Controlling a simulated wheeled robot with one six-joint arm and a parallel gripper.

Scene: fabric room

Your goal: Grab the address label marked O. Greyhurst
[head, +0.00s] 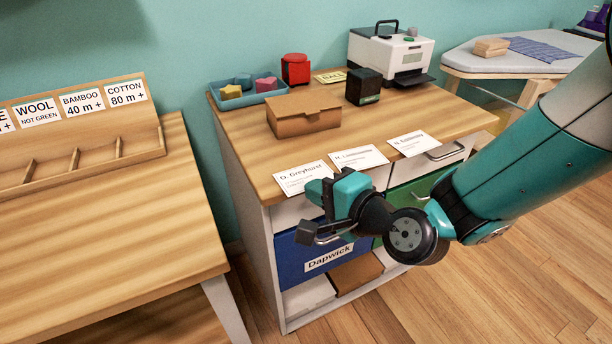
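The address label marked O. Greyhurst (302,177) is a white card lying flat at the front left edge of the wooden cabinet top. To its right lie two similar white labels, the middle one (358,158) and the right one marked with a name starting N. (413,143). My gripper (316,210) is in front of the cabinet's front edge, just below and right of the O. Greyhurst label in the picture. Its fingers point left and look apart, with nothing seen between them. The label's lower right corner is close to the gripper; contact cannot be told.
A cardboard box (304,115) stands behind the labels. Behind it are a blue tray (249,93), a red block (295,69), a black block (363,87) and a printer (391,55). Below are a blue drawer (304,254) marked Dapwick and a green drawer (413,192). Another table (110,240) stands left.

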